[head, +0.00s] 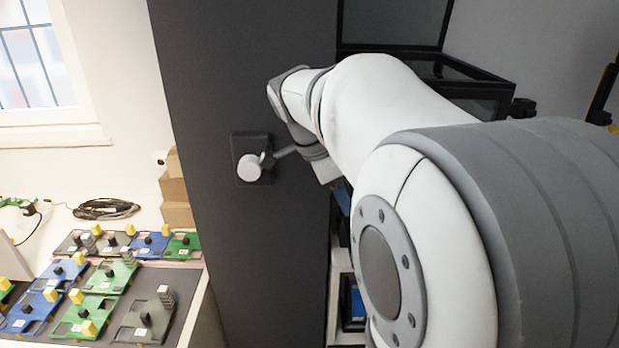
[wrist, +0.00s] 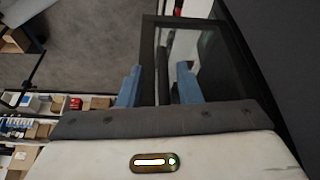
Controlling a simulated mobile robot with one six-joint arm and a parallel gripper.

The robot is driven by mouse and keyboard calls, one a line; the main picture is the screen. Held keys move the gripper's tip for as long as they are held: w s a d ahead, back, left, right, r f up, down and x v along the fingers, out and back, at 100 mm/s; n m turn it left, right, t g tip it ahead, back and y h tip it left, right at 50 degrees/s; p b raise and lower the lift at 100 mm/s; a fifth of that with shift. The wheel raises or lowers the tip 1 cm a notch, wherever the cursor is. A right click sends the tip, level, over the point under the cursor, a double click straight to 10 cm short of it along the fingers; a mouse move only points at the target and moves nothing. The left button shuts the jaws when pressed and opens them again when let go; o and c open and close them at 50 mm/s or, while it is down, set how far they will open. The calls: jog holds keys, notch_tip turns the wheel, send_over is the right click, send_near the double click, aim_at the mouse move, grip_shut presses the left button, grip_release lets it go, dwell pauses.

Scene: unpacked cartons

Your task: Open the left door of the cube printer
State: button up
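A black-framed part with a glass pane, apparently the printer's left door (wrist: 205,62), fills the upper middle of the wrist view. A dark upright bar (wrist: 162,75), which may be its handle, shows between the two blue fingers. My gripper (wrist: 158,68) is open, with its fingers on either side of the bar and gaps visible. Whether the fingertips reach as deep as the bar I cannot tell. In the head view black-framed glass parts (head: 478,73), likely the printer, stand behind my arm. My arm hides most of the printer and the gripper there.
A table with coloured boards (head: 98,308) and cartons (head: 176,205) is at the left. Grey floor (wrist: 90,45) is free in the wrist view.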

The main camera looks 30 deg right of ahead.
jog(key=shift+r, duration=0.1)
jog(key=v, duration=0.7)
jog(key=shift+a+r, duration=0.2)
jog(key=shift+r, duration=0.1)
jog(key=s+a+f+n+t+y, duration=0.1)
jog(key=s+a+f+n, duration=0.2)
jog(key=f+n, duration=0.3)
jog(key=s+a+f+n+t+y, duration=0.1)
jog(key=s+a+f+n, duration=0.1)
jog(key=a+f+n, duration=0.3)
jog(key=s+a+f+n+t+y, duration=0.1)
jog(key=s+a+f+n+y, duration=0.1)
jog(key=a+f+n, duration=0.3)
notch_tip(320, 180, down, 4)
jog(key=s+n, duration=0.1)
jog(key=n, duration=0.4)
jog(key=shift+s+r+t, duration=0.15)
jog(key=shift+s+t, duration=0.15)
jog(key=shift+t, duration=0.1)
